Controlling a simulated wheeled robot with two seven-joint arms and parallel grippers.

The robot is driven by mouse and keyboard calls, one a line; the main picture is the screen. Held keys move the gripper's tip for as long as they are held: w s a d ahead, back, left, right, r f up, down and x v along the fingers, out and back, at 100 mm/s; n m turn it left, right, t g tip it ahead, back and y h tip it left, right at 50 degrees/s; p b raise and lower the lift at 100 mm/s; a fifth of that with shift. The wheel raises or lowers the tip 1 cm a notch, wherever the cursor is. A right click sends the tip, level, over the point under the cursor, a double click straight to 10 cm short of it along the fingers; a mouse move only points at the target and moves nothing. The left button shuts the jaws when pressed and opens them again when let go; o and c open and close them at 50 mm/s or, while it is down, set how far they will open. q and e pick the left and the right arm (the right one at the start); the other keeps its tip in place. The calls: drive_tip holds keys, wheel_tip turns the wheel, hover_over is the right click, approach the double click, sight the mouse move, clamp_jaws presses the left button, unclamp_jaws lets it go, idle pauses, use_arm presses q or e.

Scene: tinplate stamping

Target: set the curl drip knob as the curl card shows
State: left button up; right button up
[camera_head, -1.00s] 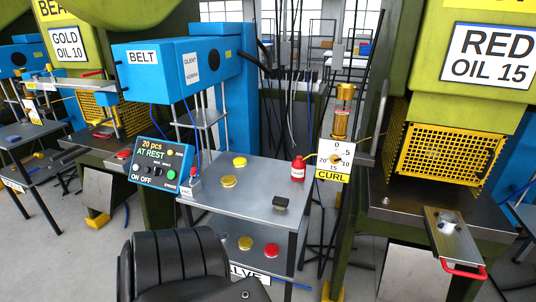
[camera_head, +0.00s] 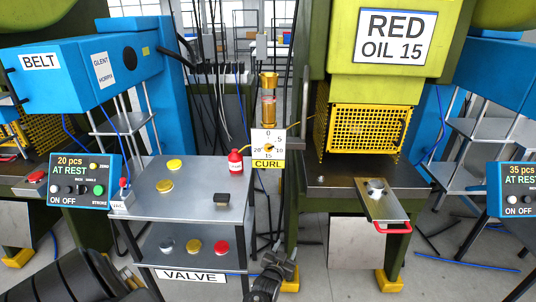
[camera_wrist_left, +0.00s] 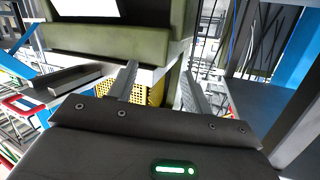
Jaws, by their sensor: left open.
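The curl drip knob (camera_head: 268,147) is a small yellow knob with a dark mark on a white dial plate (camera_head: 258,136), numbered 0 to 20 and labelled CURL. Its exact setting is too small to read. A brass oiler (camera_head: 268,100) stands above the plate. A white card reading RED OIL 15 (camera_head: 396,37) is on the green press above the yellow guard. My left gripper (camera_head: 284,264) is low in front of the press, below the dial and apart from it. In the left wrist view its two fingers (camera_wrist_left: 160,72) are apart with nothing between them. My right gripper is out of view.
A drawer plate with a red handle (camera_head: 394,228) juts out from the press at right. Blue control boxes (camera_head: 80,180) stand at both sides.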

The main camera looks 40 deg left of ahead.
use_arm(q)
drive_tip(key=w+a+r+n+t+y, duration=0.1)
drive_tip(key=w+a+r+y, duration=0.15)
drive_tip(key=r, duration=0.55)
drive_tip(key=w+a+r+n+t+y, duration=0.15)
drive_tip(key=a+r, duration=0.25)
drive_tip(key=r, duration=0.4)
drive_tip(key=n+y, duration=0.3)
drive_tip(key=y, duration=0.2)
approach(268, 150)
drive_tip(key=shift+t, duration=0.25)
drive_tip(key=b+x, duration=0.1)
drive_tip(key=x, duration=0.3)
drive_tip(key=shift+w+a+b, duration=0.15)
drive_tip(key=shift+b, duration=0.25)
drive_tip(key=b+x, duration=0.1)
drive_tip(key=x, duration=0.2)
drive_tip(key=shift+w+a, duration=0.25)
drive_tip(key=shift+w+a+r, duration=0.3)
drive_tip(key=shift+w+r, duration=0.05)
drive_tip(key=shift+w, duration=0.05)
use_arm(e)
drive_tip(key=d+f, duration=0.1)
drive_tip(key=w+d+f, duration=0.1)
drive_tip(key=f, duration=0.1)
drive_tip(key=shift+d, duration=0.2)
